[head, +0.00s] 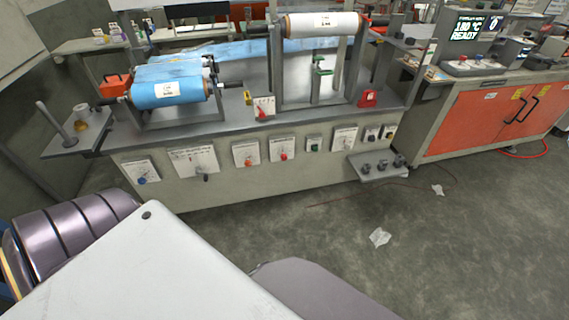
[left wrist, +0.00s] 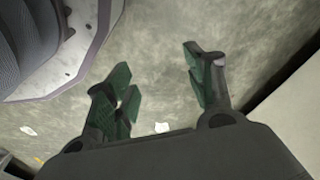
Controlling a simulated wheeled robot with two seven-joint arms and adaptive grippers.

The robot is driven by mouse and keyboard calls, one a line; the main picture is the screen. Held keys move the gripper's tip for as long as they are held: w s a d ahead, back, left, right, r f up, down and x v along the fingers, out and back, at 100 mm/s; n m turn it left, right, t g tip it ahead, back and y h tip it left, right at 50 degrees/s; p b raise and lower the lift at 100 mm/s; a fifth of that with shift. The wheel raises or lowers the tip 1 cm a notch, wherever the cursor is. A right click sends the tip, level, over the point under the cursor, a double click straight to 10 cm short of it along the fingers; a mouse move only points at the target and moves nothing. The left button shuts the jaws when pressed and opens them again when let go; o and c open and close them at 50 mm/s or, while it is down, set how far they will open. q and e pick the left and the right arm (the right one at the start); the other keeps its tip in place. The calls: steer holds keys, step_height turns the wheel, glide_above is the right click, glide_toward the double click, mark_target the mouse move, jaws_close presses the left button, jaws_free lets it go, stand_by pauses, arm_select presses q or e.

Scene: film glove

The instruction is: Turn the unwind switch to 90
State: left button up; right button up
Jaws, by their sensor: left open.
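The front panel (head: 250,175) of the film machine carries a row of switch plates. From left to right they include a blue knob (head: 141,180), a dark lever (head: 205,177), two red knobs (head: 248,162) and (head: 284,156), and a green button (head: 314,146). Further dark controls (head: 371,134) sit at the right. The labels are too small to read, so I cannot tell which is the unwind switch or its setting. My left gripper (left wrist: 157,68) shows in the left wrist view, open and empty above the floor. Neither gripper shows in the head view.
A blue film roll (head: 168,92) and a white roll (head: 322,24) sit on the machine top. A small shelf (head: 379,172) juts out at the lower right. An orange cabinet (head: 475,118) stands right. Paper scraps (head: 379,237) lie on otherwise open floor.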

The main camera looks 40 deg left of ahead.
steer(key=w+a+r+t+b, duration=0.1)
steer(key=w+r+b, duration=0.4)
steer(key=b, duration=0.9)
arm_select(q)
steer(key=w+a+r+n+t+y+b, duration=0.2)
steer(key=w+a+r+n+y+b, duration=0.25)
steer(key=w+a, duration=0.65)
steer(key=w+a+r+n+t+y+b, duration=0.35)
steer(key=w+a+r+y, duration=0.35)
steer(key=w, duration=0.7)
steer(key=w+a+r+t+y, duration=0.1)
steer(key=w+t, duration=0.1)
steer(key=w, duration=0.5)
steer(key=w+a+r+n+t+y, duration=0.1)
steer(key=w+a+r+t, duration=0.1)
steer(key=w, duration=0.5)
steer(key=shift+w+a+r+b, duration=0.2)
steer(key=shift+w+a+b, duration=0.1)
steer(key=shift+w+b, duration=0.1)
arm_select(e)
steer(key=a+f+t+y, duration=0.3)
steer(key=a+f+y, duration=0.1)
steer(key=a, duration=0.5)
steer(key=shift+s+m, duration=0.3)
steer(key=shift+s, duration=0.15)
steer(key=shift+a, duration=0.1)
